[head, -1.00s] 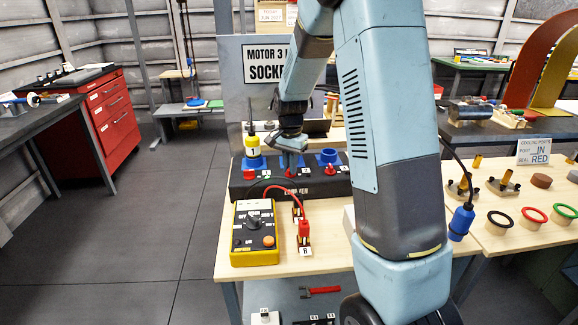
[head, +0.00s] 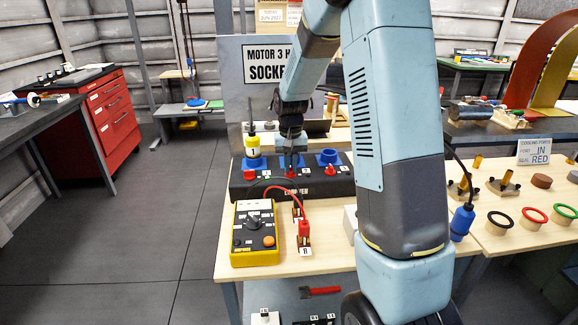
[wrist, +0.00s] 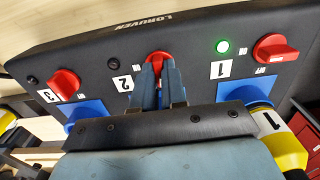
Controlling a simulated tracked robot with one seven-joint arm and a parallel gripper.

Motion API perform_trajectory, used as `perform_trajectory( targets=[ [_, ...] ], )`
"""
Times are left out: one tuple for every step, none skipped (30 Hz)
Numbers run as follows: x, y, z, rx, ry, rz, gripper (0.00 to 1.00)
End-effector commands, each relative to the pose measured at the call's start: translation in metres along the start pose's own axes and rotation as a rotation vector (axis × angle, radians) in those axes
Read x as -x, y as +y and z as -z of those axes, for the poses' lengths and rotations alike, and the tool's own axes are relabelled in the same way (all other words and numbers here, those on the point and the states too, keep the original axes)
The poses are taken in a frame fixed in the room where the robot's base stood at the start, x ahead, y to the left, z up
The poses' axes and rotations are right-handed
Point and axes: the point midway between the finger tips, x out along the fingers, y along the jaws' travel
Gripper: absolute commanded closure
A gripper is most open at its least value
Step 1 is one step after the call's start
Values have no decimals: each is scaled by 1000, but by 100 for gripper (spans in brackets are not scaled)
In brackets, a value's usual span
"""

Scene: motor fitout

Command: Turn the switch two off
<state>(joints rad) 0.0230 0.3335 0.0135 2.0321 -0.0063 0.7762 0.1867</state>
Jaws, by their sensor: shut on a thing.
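A black socket box (head: 315,187) stands on the wooden table, with three red rotary switches. Switch two (wrist: 158,57) is the middle red knob, beside the label 2 (wrist: 123,83). My gripper (wrist: 160,75) is shut on this knob, its two fingers on either side of it. The fingers hide part of the knob, so its exact turn position is hard to read. The small lamp near label 2 (wrist: 127,57) is dark. In the head view my gripper (head: 291,160) points down at the middle of the box.
Switch one (wrist: 277,47) has a lit green lamp (wrist: 222,46) and a yellow plug (wrist: 285,150). Switch three (wrist: 65,84) is on the other side. A yellow meter (head: 254,235) with a red lead sits in front of the box.

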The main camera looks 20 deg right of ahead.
Motion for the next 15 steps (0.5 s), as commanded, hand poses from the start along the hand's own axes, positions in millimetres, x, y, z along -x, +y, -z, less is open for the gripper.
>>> perform_trajectory(
  targets=[
    [2, -1, 3, 6, 10, 2, 100],
    [2, -1, 3, 8, 10, 2, 100],
    [2, -1, 3, 11, 10, 2, 100],
    [2, -1, 3, 12, 10, 2, 100],
    [2, -1, 3, 12, 10, 2, 100],
    [2, -1, 3, 13, 10, 2, 100],
    [2, -1, 3, 13, 10, 2, 100],
    [2, -1, 3, 13, 10, 2, 100],
    [2, -1, 3, 12, 10, 2, 100],
    [2, -1, 3, 12, 10, 2, 100],
    [2, -1, 3, 12, 10, 2, 100],
    [2, -1, 3, 12, 9, 2, 100],
    [2, -1, 3, 12, 9, 2, 100],
    [2, -1, 3, 12, 9, 2, 87],
    [2, -1, 3, 12, 9, 2, 84]
  ],
)
